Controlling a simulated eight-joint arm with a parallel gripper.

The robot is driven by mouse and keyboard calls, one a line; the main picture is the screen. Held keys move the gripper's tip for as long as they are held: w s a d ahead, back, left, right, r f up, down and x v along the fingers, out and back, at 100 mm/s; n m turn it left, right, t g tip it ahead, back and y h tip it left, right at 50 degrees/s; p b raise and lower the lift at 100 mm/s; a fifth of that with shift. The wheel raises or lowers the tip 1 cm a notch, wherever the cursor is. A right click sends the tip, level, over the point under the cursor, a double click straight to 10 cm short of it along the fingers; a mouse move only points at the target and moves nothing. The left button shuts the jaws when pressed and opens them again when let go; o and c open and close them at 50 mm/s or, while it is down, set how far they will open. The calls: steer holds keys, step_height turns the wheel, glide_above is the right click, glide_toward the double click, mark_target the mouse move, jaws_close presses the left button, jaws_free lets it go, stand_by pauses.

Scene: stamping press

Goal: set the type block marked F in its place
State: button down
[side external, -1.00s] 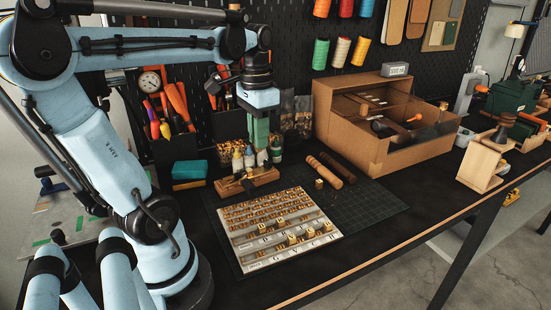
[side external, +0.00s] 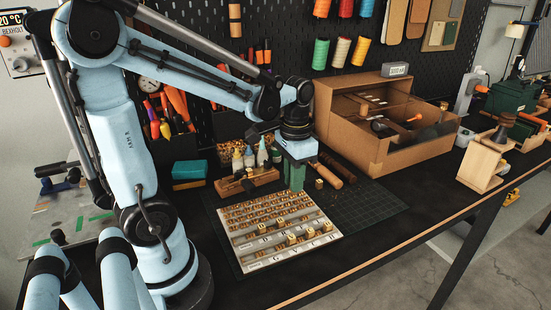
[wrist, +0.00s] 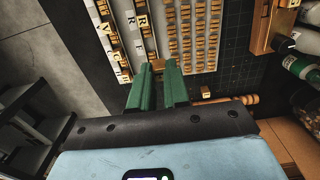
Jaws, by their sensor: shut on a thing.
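My gripper (side external: 293,187) is above the back right corner of the type tray (side external: 338,236), green fingers pointing down. In the wrist view, the fingertips (wrist: 158,66) are close together with a small tan type block (wrist: 158,64) between them, mostly hidden; its letter cannot be read. The tray also shows in the wrist view (wrist: 112,12), with rows of small wooden pieces and a few larger blocks beside printed letters. An F (wrist: 140,46) shows on the tray near the fingertips.
Another small block (side external: 319,184) lies on the dark cutting mat (side external: 370,205), close to the gripper. Wooden rollers (side external: 338,168) lie behind it. A bottle rack (side external: 247,184) stands behind the tray, and a cardboard box (side external: 362,150) at the back right.

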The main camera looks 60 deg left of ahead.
steer(key=shift+w+d+f, duration=0.2)
steer(key=shift+d+f, duration=0.7)
steer(key=shift+f, duration=0.1)
glide_above(298, 222)
steer(key=shift+f, duration=2.25)
steer(key=shift+f, duration=0.9)
steer(key=c, duration=1)
jaws_free()
steer(key=shift+c, duration=0.2)
steer(key=shift+r, duration=0.1)
step_height(298, 222, up, 12)
